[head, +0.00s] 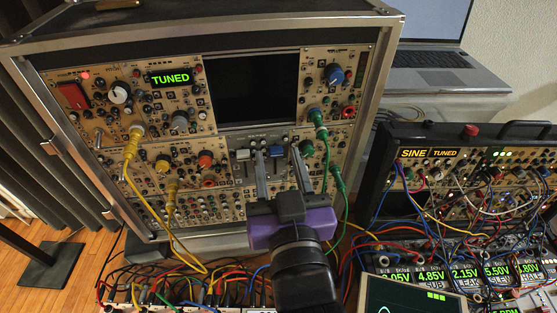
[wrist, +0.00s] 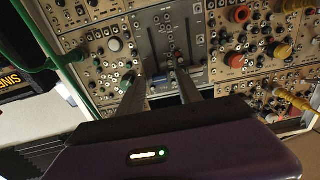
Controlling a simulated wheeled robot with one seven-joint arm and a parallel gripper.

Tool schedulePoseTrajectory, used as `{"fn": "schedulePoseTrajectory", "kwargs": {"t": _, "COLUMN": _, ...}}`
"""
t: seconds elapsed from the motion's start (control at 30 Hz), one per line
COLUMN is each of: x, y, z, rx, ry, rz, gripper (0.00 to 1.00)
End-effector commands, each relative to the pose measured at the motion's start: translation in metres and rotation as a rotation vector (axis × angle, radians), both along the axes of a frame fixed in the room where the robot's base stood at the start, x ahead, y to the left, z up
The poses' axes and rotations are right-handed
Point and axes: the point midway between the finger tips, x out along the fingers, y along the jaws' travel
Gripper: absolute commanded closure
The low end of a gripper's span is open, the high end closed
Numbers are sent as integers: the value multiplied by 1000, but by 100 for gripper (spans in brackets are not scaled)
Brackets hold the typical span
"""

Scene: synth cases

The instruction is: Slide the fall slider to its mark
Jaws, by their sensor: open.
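The slider module, a grey panel (head: 262,139), sits under the dark screen in the large wooden case; it also shows in the wrist view (wrist: 165,42). The labels and the mark are too small to read, so I cannot tell which is the fall slider. In the wrist view my gripper (wrist: 160,80) hides the panel's near part. Contact is unclear.
Yellow cables (head: 152,212) hang left of my gripper and green cables (head: 336,180) hang close on its right. Below are many tangled patch cables. A second synth case (head: 470,135) and a laptop (head: 445,80) stand at the right.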

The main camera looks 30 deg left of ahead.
Motion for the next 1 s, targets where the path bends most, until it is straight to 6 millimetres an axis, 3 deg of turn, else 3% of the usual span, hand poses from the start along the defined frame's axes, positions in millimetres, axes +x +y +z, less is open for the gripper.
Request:
{"fn": "schedulePoseTrajectory", "kwargs": {"t": 0.5, "x": -54, "y": -45, "z": -1, "rx": 1, "ry": -2, "rz": 0, "gripper": 58}}
{"fn": "schedulePoseTrajectory", "kwargs": {"t": 1.0, "x": -58, "y": -48, "z": 0, "rx": 1, "ry": -2, "rz": 0, "gripper": 58}}
